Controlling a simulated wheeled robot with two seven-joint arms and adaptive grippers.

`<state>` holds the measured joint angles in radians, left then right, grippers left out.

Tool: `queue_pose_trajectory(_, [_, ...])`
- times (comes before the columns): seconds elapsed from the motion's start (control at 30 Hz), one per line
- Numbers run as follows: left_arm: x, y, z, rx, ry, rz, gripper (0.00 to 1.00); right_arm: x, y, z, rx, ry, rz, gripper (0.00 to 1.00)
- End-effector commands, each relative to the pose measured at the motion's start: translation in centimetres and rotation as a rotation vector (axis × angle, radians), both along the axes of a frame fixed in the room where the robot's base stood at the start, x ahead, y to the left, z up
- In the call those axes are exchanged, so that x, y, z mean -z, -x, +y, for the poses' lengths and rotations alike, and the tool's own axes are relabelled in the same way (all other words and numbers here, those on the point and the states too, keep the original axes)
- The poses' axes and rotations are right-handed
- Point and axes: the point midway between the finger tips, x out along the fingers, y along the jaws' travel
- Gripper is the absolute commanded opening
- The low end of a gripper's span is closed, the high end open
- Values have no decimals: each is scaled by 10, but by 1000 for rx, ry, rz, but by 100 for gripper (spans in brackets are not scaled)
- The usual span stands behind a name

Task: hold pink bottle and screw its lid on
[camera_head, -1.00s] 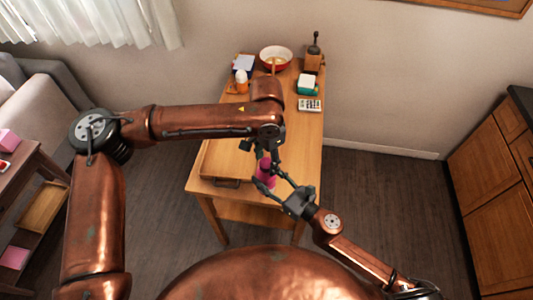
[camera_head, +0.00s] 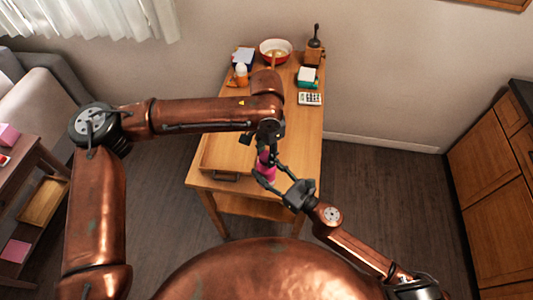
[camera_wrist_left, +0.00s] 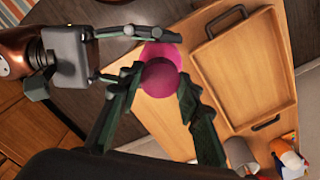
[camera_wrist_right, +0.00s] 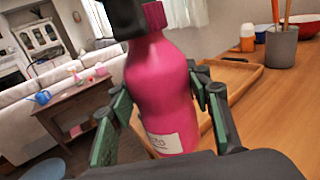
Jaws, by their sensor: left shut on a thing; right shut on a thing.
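The pink bottle (camera_head: 265,166) is held off the table's front edge, between my two grippers. In the right wrist view its body (camera_wrist_right: 160,85) is upright with a slight tilt, with a white label low down. My right gripper (camera_head: 268,172) is shut around the body from the side. The pink lid (camera_wrist_left: 160,75) is at the bottle's top; it also shows in the right wrist view (camera_wrist_right: 154,15), partly covered by dark gripper parts. My left gripper (camera_wrist_left: 162,84) is shut on the lid from above.
Further back are a red bowl (camera_head: 275,41), a grinder (camera_head: 314,46), a green-and-white box (camera_head: 307,78), a remote (camera_head: 310,98) and an orange-and-white bottle (camera_head: 240,75). Floor is free right of the table.

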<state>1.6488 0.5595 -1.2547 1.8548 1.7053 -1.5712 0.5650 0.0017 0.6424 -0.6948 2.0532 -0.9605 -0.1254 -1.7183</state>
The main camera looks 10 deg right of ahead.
Motion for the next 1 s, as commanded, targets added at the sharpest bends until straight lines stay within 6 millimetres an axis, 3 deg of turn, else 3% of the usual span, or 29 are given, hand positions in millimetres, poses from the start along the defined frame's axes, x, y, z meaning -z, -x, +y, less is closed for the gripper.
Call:
queue_pose_trajectory(0.13, [0,0,0,-1,0,-1,3,0,0,0,0,0,0,0])
queue_pose_trajectory(0.17, [0,0,0,-1,0,-1,33,0,0,0,0,0,0,0])
queue_pose_trajectory(0.43, [0,0,0,-1,0,-1,51,0,0,0,0,0,0,0])
queue_pose_trajectory(0.77, [-2,0,0,-1,0,-1,52,0,0,0,0,0,0,0])
queue_pose_trajectory(1.0, [-36,-1,0,-1,3,-4,52,0,0,0,0,0,0,0])
